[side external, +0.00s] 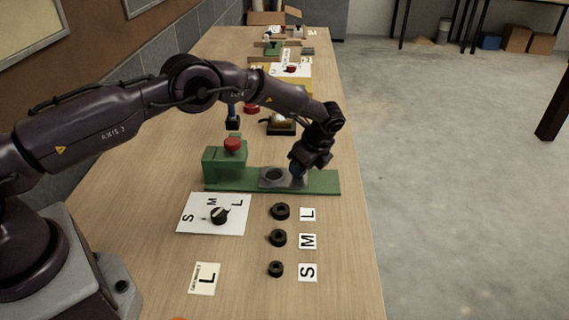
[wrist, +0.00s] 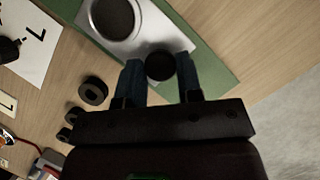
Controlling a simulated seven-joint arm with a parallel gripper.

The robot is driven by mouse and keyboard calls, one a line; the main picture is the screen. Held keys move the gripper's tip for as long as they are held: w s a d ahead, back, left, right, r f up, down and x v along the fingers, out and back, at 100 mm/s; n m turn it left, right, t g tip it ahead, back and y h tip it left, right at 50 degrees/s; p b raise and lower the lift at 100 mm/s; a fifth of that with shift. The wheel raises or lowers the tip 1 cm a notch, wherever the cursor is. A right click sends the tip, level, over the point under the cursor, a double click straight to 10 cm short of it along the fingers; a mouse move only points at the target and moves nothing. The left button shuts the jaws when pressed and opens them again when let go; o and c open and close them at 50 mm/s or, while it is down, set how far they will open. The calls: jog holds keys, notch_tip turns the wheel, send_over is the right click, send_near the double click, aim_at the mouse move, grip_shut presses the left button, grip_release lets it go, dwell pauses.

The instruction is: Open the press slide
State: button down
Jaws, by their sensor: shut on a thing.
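The press slide is a grey plate with a round recess (side external: 268,179), lying on the green press base (side external: 325,183). In the wrist view the slide (wrist: 147,22) shows at the top with its dark round recess. My gripper (side external: 297,172) points down at the right end of the slide. In the wrist view my gripper (wrist: 160,76) has its two blue fingers on either side of a round black knob (wrist: 160,66) at the slide's edge, shut on it. The fingers hide part of the slide's right end in the side view.
A green block with a red button (side external: 233,145) stands at the base's left end. A dial card (side external: 235,222) and black rings (side external: 280,211) with L, M and S labels lie in front. Other stations line the bench behind. The bench's right edge is close to the base.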

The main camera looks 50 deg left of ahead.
jog(key=shift+w+d, duration=0.75)
jog(key=shift+w, duration=0.05)
jog(key=c, duration=1.1)
grip_release()
jog(key=shift+o, duration=0.2)
jog(key=shift+r, duration=0.1)
jog(key=v, duration=1.2)
jog(key=shift+d+r, duration=0.25)
jog(key=shift+r, duration=0.1)
